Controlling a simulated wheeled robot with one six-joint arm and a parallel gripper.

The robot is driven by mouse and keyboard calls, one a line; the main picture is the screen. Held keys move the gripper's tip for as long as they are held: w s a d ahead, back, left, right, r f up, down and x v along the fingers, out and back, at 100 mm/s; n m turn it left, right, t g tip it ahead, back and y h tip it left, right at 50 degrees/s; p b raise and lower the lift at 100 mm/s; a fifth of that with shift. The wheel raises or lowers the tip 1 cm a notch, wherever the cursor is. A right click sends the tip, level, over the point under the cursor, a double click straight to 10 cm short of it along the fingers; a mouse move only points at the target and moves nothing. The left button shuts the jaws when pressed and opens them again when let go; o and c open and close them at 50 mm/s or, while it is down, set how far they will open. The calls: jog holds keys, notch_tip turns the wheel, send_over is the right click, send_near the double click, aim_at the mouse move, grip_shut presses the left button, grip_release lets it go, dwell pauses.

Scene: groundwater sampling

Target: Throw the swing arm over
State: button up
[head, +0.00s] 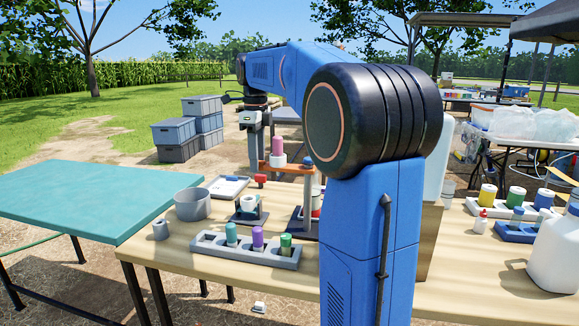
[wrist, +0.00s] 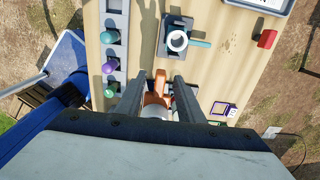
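My gripper (head: 256,166) points down by that end. In the wrist view my gripper's fingers (wrist: 160,78) are apart, and an orange part (wrist: 155,88) shows in the gap, with a white round piece (wrist: 156,110) below. I cannot tell whether either finger touches it. My blue arm hides the table right of the stand.
A grey rack (head: 250,254) with several capped bottles stands at the table's front.

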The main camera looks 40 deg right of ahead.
grip_shut()
jog(key=w+d+m, duration=0.3)
jog(key=d+m, duration=0.2)
jog(key=d, duration=0.2)
jog(key=shift+m, duration=0.4)
jog(key=d+m, duration=0.5)
jog(key=d, duration=0.2)
jog(key=shift+s+d+m, duration=0.25)
jog(key=shift+s+m, duration=0.1)
jog(key=shift+m, duration=0.05)
dwell(0.3)
